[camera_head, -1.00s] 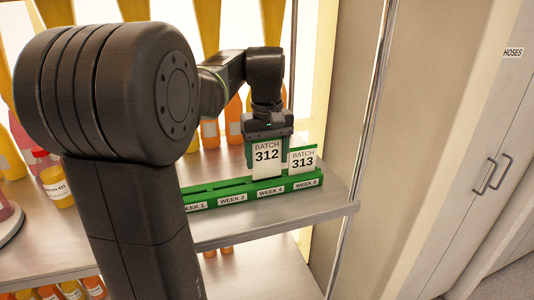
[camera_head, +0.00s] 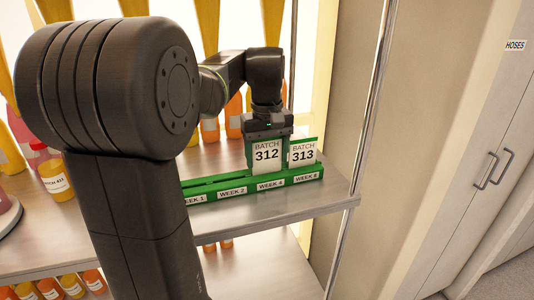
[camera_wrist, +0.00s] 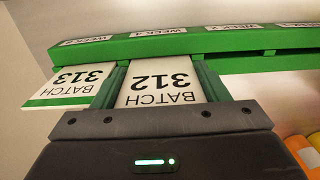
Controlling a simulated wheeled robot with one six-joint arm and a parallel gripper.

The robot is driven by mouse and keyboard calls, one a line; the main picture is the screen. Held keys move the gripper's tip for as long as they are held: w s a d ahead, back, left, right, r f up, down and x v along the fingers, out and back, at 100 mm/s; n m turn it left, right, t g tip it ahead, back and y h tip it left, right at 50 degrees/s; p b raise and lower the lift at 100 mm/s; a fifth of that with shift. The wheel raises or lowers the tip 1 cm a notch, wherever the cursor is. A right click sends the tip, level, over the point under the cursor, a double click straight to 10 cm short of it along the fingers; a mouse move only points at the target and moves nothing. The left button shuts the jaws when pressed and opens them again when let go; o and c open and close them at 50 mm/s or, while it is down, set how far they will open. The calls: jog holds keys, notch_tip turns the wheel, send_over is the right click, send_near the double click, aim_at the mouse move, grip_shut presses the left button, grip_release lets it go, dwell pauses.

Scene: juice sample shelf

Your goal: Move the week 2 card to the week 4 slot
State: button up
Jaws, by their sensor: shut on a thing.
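The BATCH 312 card (camera_head: 267,155) is white and stands upright at the week 4 slot of the green rail (camera_head: 313,175). Its lower edge meets the rail behind the WEEK 4 label (camera_head: 270,184). My gripper (camera_head: 268,140) is shut on this card from above. In the wrist view, my gripper (camera_wrist: 160,85) holds the card (camera_wrist: 158,88) between its fingers, with the card's far end at the rail (camera_wrist: 240,42). The WEEK 2 label (camera_head: 232,191) marks a slot with no card showing above it. Part of the rail's left end is hidden behind my arm.
The BATCH 313 card (camera_head: 302,154) stands close at the right in the rail's end slot; it also shows in the wrist view (camera_wrist: 78,82). Orange bottles (camera_head: 210,128) stand behind the rail. A metal post (camera_head: 365,140) rises at the shelf's right edge.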

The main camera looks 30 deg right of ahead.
jog(key=shift+r, duration=0.1)
dwell(0.3)
jog(key=shift+f, duration=0.85)
jog(key=o, duration=1)
jog(key=shift+r, duration=0.1)
notch_tip(320, 180, up, 14)
jog(key=shift+a+f+b, duration=0.1)
jog(key=shift+b, duration=0.2)
